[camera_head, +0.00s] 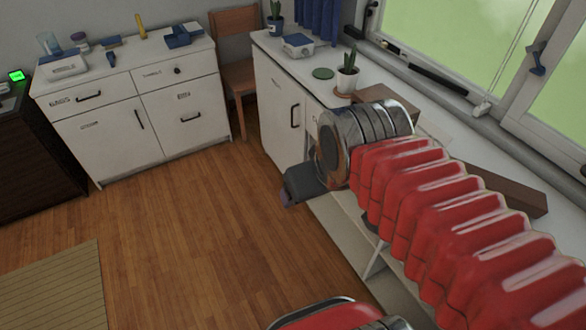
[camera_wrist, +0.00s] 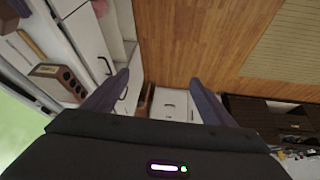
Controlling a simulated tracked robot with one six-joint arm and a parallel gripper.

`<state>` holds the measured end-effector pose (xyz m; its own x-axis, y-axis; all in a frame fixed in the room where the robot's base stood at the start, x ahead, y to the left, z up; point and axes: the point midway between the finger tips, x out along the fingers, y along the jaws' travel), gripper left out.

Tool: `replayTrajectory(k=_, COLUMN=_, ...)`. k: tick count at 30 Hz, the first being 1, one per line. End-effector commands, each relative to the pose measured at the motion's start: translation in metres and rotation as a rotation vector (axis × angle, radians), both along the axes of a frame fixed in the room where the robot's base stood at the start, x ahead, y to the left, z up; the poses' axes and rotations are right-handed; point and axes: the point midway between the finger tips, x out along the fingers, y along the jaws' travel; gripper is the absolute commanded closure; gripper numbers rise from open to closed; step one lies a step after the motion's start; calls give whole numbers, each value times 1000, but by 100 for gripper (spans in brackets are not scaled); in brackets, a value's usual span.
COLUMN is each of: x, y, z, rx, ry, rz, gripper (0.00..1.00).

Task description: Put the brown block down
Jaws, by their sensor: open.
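A brown block (camera_head: 392,96) lies on the white counter, partly hidden behind my wrist in the head view. What looks like the same block (camera_wrist: 58,80) shows at left in the wrist view, with round marks on its side. A longer brown piece (camera_head: 508,194) lies further along the counter, partly covered by my arm. I cannot tell which is the task's block. My gripper (camera_head: 291,199) hangs past the counter's front edge in the head view. In the wrist view its fingers (camera_wrist: 158,78) are apart with nothing between them. Neither brown piece touches the fingers.
The white counter (camera_head: 275,52) runs below the window and also holds a potted cactus (camera_head: 347,75), a green disc (camera_head: 323,73) and a white-and-blue box (camera_head: 298,43). A white cabinet (camera_head: 140,120) with small items stands at the back left, beside a wooden chair (camera_head: 237,60).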

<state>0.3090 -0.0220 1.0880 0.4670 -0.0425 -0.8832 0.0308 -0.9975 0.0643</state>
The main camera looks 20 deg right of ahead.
Motion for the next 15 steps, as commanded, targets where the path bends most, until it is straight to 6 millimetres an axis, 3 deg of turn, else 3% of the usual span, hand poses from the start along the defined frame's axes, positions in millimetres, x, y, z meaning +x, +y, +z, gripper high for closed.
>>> replayTrajectory(k=4, x=-10, y=20, z=-3, rx=56, ry=-7, rz=-23, gripper=22)
replayTrajectory(k=12, x=-11, y=22, z=-4, rx=66, ry=-6, rz=-32, gripper=22)
replayTrajectory(k=15, x=-11, y=22, z=-4, rx=66, ry=-6, rz=-32, gripper=27)
